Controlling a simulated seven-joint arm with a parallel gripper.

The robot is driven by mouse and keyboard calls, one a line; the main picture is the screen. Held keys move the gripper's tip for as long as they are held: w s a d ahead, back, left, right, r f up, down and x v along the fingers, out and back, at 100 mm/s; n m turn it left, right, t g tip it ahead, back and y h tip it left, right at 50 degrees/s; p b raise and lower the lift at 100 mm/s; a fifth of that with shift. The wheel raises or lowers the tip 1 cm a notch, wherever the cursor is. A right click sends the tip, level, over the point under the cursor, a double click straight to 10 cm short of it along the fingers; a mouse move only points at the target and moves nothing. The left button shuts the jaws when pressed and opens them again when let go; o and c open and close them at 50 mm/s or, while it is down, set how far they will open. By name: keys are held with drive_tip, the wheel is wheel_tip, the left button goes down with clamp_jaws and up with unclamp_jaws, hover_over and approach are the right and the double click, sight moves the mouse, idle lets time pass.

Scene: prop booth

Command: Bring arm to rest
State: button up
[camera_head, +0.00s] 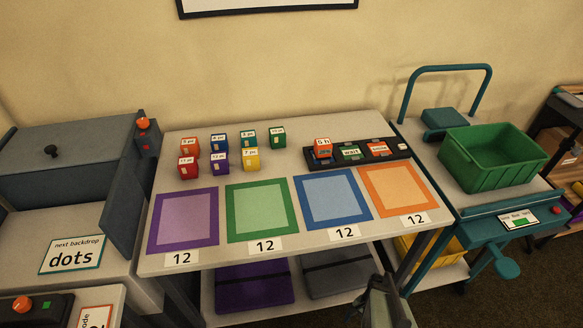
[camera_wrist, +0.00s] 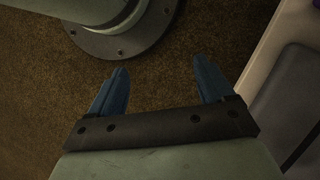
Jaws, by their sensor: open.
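My gripper (camera_wrist: 160,86) shows in the wrist view with its two blue fingers spread apart and nothing between them. It points down over the brown carpet (camera_wrist: 190,50). A round base with bolts, part of my own body, stands beyond the fingers. In the head view a grey part of my arm shows at the bottom, in front of the table (camera_head: 330,128); the fingers cannot be made out there.
Purple (camera_head: 215,210), green (camera_head: 232,222), blue (camera_head: 306,216) and orange (camera_head: 374,207) mats lie on the table. Several small coloured blocks stand behind them. A green crate (camera_head: 487,177) is on the right cart. A grey machine (camera_head: 60,165) stands at left. The table edge is close to my arm.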

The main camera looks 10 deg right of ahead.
drive_tip(key=s+a+r+n+g+h, duration=0.1)
drive_tip(key=s+a+r+n, duration=0.2)
drive_tip(key=a+n, duration=0.2)
drive_tip(key=s+a+r+n+g+h, duration=0.2)
drive_tip(key=a+n, duration=0.4)
drive_tip(key=a, duration=0.3)
drive_tip(key=shift+s+r+n+h, duration=0.3)
drive_tip(key=shift+s+r, duration=0.1)
drive_tip(key=shift+s, duration=0.05)
